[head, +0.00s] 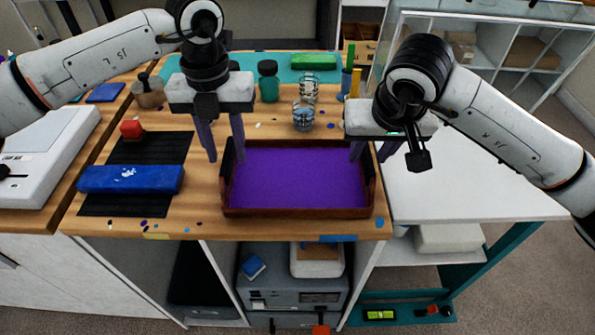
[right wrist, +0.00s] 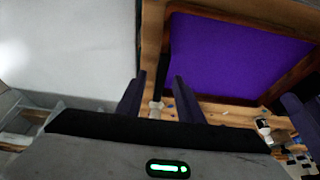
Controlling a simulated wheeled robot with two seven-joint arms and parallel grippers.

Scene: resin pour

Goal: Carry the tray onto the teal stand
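The tray (head: 300,213) is a shallow brown wooden box filled with purple, with a dark handle at each short end. It sits flat on the wooden bench, and part of it shows in the right wrist view (right wrist: 222,99). My left gripper (head: 226,158) points down, fingers apart, at the tray's left handle. My right gripper (head: 372,157) points down at the right handle; in the right wrist view its fingers (right wrist: 155,85) stand apart, with the dark handle end between or beyond them. I cannot tell whether either touches. The teal stand (head: 513,247) has a white top and stands right of the bench.
The stand's white top (head: 450,185) is clear. Clear cups (head: 303,117) and a green bottle (head: 268,82) stand behind the tray.

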